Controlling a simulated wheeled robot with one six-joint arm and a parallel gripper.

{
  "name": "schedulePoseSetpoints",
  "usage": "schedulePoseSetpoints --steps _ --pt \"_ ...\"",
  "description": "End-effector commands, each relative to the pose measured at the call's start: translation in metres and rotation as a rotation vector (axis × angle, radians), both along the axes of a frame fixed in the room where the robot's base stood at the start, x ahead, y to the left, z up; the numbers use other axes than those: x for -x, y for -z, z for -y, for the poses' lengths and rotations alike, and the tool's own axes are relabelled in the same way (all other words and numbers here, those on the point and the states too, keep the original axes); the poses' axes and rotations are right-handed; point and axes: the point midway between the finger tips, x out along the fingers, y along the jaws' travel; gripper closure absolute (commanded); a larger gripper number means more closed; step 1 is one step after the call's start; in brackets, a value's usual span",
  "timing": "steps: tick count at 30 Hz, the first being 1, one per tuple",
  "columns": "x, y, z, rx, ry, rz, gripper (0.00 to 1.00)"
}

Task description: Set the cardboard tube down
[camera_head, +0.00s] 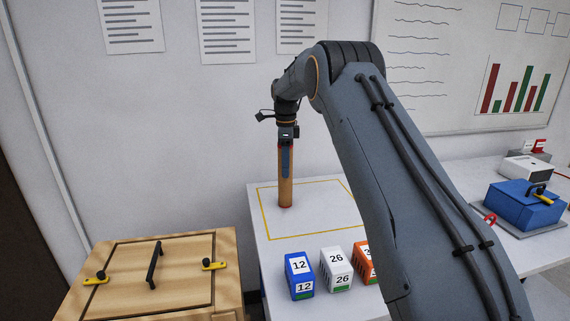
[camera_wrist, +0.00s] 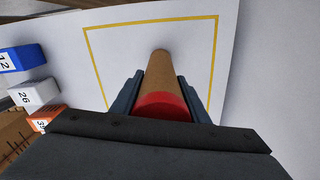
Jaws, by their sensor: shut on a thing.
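The cardboard tube (camera_head: 286,185) is brown and upright in the head view. Its lower end is at the white table top (camera_head: 276,248), inside a yellow-outlined rectangle (camera_head: 265,210); I cannot tell for sure whether it touches. My gripper (camera_head: 287,160) is above the table, pointing down, with its fingers shut on the tube's upper part. In the wrist view the tube (camera_wrist: 161,72) runs away between the two fingers (camera_wrist: 160,95), and its near end is red. The wrist housing hides part of the near end.
Blue (camera_head: 299,276), white (camera_head: 336,270) and orange (camera_head: 363,258) numbered boxes stand in front of the yellow outline. A wooden box with a black handle (camera_head: 154,264) is at the left. A blue case (camera_head: 525,205) sits at the right. The outlined area around the tube is clear.

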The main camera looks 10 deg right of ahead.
Motion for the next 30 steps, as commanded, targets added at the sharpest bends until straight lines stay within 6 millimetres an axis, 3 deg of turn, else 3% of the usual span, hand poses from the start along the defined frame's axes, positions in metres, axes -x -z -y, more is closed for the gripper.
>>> schedulePoseSetpoints --steps 9,10,13,23,30 --pt "0.0 0.003 -0.001 0.0 -0.001 0.001 0.84" --pt "0.0 0.003 -0.001 0.0 -0.001 0.001 0.57" --pt "0.0 0.003 -0.001 0.0 -0.001 0.001 0.41" --pt "0.0 0.001 -0.001 0.0 -0.001 0.001 0.4" --pt "-0.002 -0.028 -0.001 0.0 -0.001 0.006 0.4"
